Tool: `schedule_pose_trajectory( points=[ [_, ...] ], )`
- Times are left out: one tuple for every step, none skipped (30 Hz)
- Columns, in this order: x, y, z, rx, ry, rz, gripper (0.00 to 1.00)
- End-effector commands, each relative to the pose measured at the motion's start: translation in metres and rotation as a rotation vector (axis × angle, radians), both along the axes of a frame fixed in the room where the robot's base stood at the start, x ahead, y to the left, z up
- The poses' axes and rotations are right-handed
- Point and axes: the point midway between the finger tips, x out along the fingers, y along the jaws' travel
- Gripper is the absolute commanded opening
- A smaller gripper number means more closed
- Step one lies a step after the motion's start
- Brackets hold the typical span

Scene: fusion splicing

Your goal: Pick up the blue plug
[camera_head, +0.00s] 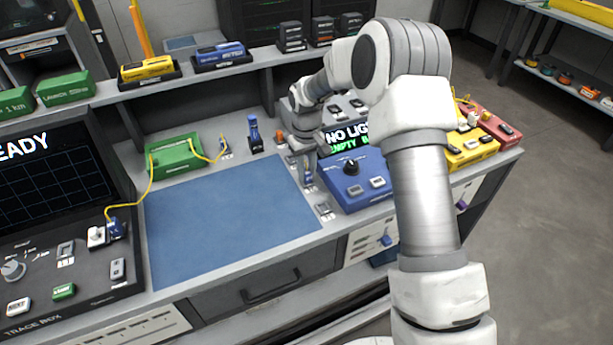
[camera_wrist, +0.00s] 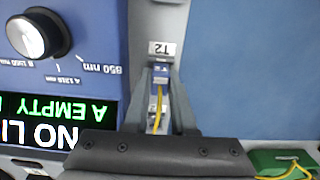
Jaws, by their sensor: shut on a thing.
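The blue plug (camera_wrist: 161,72) shows in the wrist view between my fingertips, with a yellow cable running back from it toward my palm. My gripper (camera_wrist: 161,80) is shut on it, just beside a small white label reading "T2". In the head view my gripper (camera_head: 308,182) points down beside the blue meter box, at the right edge of the blue mat. The plug is small there and partly hidden by the fingers. I cannot tell whether it is seated in a holder or clear of it.
The blue meter box (camera_head: 354,183) with a black knob stands close on the right. The blue mat (camera_head: 230,220) is bare. A green box (camera_head: 175,157) with yellow cables is at its back left. A blue-capped bottle (camera_head: 254,135) stands behind, under a loaded shelf.

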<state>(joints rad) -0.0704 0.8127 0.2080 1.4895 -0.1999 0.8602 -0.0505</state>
Motion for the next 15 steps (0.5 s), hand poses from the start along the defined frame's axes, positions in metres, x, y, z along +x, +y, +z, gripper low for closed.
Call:
schedule_pose_trajectory(
  points=[
    [0.000,0.000,0.000,0.000,0.000,0.000,0.00],
    [0.000,0.000,0.000,0.000,0.000,0.000,0.00],
    [0.000,0.000,0.000,0.000,0.000,0.000,0.00],
    [0.000,0.000,0.000,0.000,0.000,0.000,0.00],
    [0.000,0.000,0.000,0.000,0.000,0.000,0.00],
    [0.000,0.000,0.000,0.000,0.000,0.000,0.00],
    [0.000,0.000,0.000,0.000,0.000,0.000,0.00],
    [0.000,0.000,0.000,0.000,0.000,0.000,0.00],
    [0.000,0.000,0.001,0.000,-0.001,0.000,0.00],
    [0.000,0.000,0.001,0.000,-0.001,0.000,0.00],
    [0.000,0.000,0.002,0.000,-0.001,0.000,0.00],
    [0.000,0.000,0.003,0.000,-0.001,0.000,0.00],
    [0.000,0.000,0.005,0.001,-0.002,0.000,0.00],
    [0.001,0.000,0.007,0.000,-0.002,0.000,0.00],
    [0.001,0.000,0.010,0.000,-0.003,0.000,0.00]
  ],
)
